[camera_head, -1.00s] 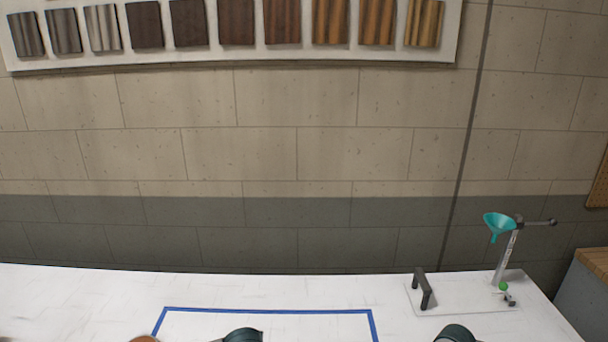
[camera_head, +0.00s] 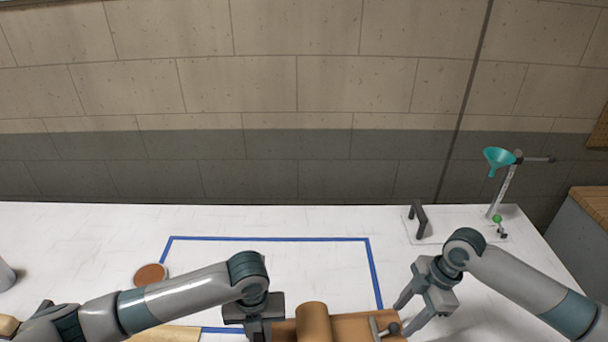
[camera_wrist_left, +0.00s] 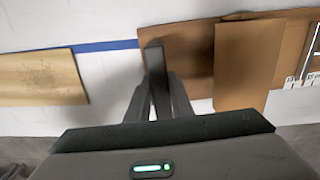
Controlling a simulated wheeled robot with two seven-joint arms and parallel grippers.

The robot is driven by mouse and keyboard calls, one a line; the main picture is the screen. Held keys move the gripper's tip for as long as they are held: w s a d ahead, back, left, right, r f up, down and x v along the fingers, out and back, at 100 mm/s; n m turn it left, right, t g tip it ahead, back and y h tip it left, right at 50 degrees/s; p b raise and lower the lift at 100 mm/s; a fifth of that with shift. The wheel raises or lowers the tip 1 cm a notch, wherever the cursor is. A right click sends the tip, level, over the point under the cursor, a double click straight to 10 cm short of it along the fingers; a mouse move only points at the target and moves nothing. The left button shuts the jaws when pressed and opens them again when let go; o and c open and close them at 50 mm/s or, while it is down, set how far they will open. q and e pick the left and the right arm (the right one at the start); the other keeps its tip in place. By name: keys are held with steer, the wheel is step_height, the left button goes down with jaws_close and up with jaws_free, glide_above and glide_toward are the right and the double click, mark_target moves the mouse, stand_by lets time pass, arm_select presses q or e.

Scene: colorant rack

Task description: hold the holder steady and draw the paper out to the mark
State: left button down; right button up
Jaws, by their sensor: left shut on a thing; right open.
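The holder is a brown wooden board (camera_head: 352,326) at the bottom edge of the head view, partly cut off. A tan-brown paper roll (camera_head: 314,322) lies across it; the roll also shows in the left wrist view (camera_wrist_left: 247,66). My left gripper (camera_head: 260,334) is shut on the left end of the holder, which shows beside its fingers in the left wrist view (camera_wrist_left: 190,62). My right gripper (camera_head: 403,317) is open near the holder's right end, beside a small metal bar with a dark knob (camera_head: 388,328). White marks like a ruler (camera_wrist_left: 300,82) show at the right of the left wrist view.
A blue tape outline (camera_head: 270,239) surrounds the work area on the white table. A pale wooden board (camera_wrist_left: 40,78) lies left of the holder. A brown-topped round dish (camera_head: 151,274) stands at the left. A teal funnel stand (camera_head: 500,160) and black handle (camera_head: 419,218) stand back right.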

steer(key=shift+v, duration=2.65)
arm_select(q)
steer(key=c, duration=1.5)
jaws_free()
arm_select(e)
steer(key=shift+d, duration=0.1)
arm_select(q)
step_height(320, 180, up, 12)
arm_select(e)
steer(key=shift+f, duration=0.1)
